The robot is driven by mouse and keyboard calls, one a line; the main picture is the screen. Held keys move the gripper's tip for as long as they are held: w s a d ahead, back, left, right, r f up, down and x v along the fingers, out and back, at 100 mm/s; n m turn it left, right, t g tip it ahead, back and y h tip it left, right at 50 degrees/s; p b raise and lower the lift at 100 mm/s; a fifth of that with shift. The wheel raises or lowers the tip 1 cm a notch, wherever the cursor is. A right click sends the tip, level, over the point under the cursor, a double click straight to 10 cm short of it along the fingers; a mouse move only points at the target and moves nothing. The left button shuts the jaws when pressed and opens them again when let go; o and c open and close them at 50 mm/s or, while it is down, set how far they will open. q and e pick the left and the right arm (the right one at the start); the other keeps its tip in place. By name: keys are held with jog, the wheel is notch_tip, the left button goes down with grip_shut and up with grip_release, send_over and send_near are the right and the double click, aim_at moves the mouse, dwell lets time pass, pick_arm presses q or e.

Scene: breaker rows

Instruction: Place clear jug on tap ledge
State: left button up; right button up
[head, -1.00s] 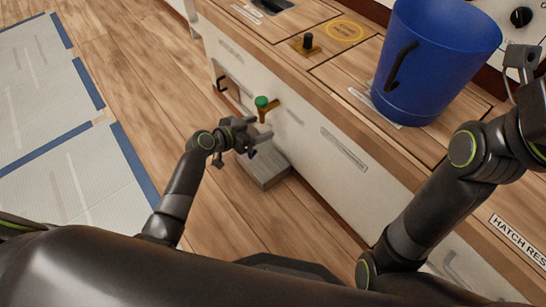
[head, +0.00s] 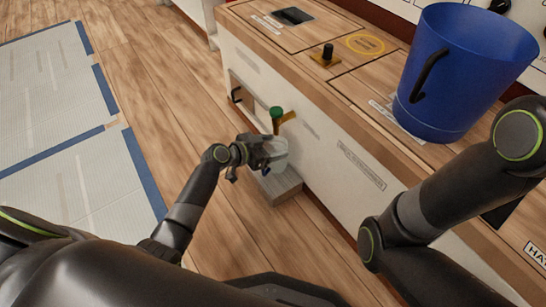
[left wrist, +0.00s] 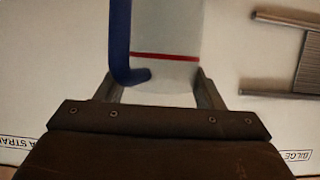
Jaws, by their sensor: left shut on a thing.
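The clear jug (head: 278,150), with a blue handle (left wrist: 121,45) and a red line, is in my left gripper (head: 264,156). In the left wrist view, the gripper's fingers (left wrist: 160,88) flank the jug's clear body (left wrist: 168,30). The grey ledge (head: 278,188) sticks out low from the white cabinet front. The tap (head: 277,116) has a green knob and brass body, and is above the ledge. The jug is below the tap and over or on the ledge; I cannot tell whether it touches. My right gripper is out of view.
A blue bucket (head: 440,100) with a black handle stands on the wooden counter (head: 375,125). My right arm crosses the counter's right part. A dark handle (head: 236,94) is left of the tap. Open wooden floor (head: 150,95) lies left of the cabinet.

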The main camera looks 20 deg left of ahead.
pick_arm(q)
notch_tip(320, 180, down, 4)
jog(key=b, duration=0.2)
jog(key=shift+b, duration=0.3)
jog(key=shift+r, duration=0.1)
jog(key=shift+f, duration=0.2)
jog(key=o, duration=1.4)
